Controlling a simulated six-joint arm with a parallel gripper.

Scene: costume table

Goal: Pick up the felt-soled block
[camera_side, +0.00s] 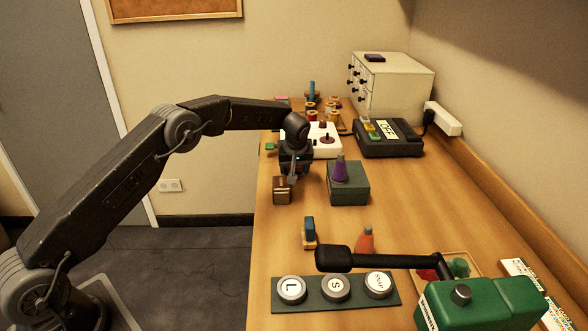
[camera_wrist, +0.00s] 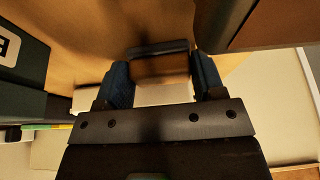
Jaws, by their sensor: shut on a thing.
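My gripper (camera_side: 292,181) is shut on a block in the wrist view, which I take to be the felt-soled block (camera_wrist: 160,68). It is brown with a dark strip along its far edge, and sits between the two blue fingers. In the side view, a small brown block with a pale stripe (camera_side: 281,192) shows right at my fingertips, near the table's left edge. My gripper points downward there. Whether the block's underside touches the table cannot be told.
A dark green box (camera_side: 348,185) bearing a purple cone (camera_side: 340,169) stands close on the right. A button panel (camera_side: 315,304) lies in front.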

